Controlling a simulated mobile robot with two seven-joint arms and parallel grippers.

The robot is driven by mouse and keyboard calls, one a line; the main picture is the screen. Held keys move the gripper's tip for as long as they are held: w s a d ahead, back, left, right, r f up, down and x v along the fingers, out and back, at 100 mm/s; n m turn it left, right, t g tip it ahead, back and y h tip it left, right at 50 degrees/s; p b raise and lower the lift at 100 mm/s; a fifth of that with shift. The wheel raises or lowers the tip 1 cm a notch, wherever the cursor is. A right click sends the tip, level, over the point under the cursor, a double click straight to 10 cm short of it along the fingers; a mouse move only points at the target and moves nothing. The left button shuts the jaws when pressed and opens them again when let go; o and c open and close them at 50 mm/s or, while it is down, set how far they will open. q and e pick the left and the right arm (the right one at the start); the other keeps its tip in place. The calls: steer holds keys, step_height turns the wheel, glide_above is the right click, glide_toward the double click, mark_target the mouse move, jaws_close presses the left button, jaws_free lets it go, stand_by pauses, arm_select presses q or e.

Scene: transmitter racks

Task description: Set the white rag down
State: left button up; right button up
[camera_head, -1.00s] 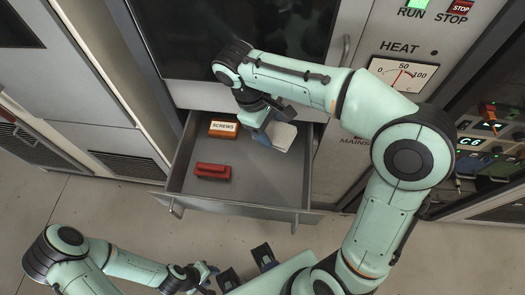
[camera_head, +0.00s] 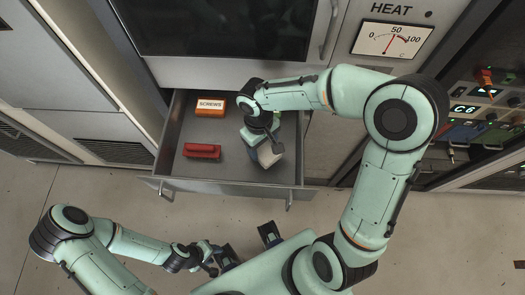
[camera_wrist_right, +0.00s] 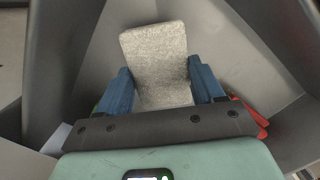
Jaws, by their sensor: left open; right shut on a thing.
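The white rag (camera_head: 271,154) is a pale, folded block inside the open grey drawer (camera_head: 222,184), towards its right side. My right gripper (camera_head: 262,145) reaches down into the drawer and is shut on the white rag. In the right wrist view the rag (camera_wrist_right: 155,62) stands out between the two blue fingers (camera_wrist_right: 160,92). I cannot tell whether the rag touches the drawer floor. My left gripper (camera_head: 213,256) is open and low in front of the drawer, away from the rag.
An orange box labelled SCREWS (camera_head: 210,107) sits at the drawer's back left. A red object (camera_head: 202,151) lies in front of it. A small green thing shows behind my right gripper, mostly hidden. A HEAT gauge panel (camera_head: 392,38) stands to the right.

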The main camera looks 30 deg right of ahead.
mark_target(263, 152)
steer(key=shift+f, duration=2.4)
steer(key=shift+f+b, duration=0.1)
steer(key=shift+b, duration=0.25)
steer(key=o, duration=0.9)
steer(key=shift+o, duration=0.2)
steer(key=shift+r, duration=0.3)
steer(key=r, duration=0.4)
steer(key=w+r+p, duration=0.1)
steer(key=r, duration=0.2)
steer(key=r+p, duration=0.1)
steer(key=r, duration=0.3)
steer(key=shift+w+a+r, duration=0.15)
steer(key=shift+w+r, duration=0.05)
steer(key=shift+r, duration=0.1)
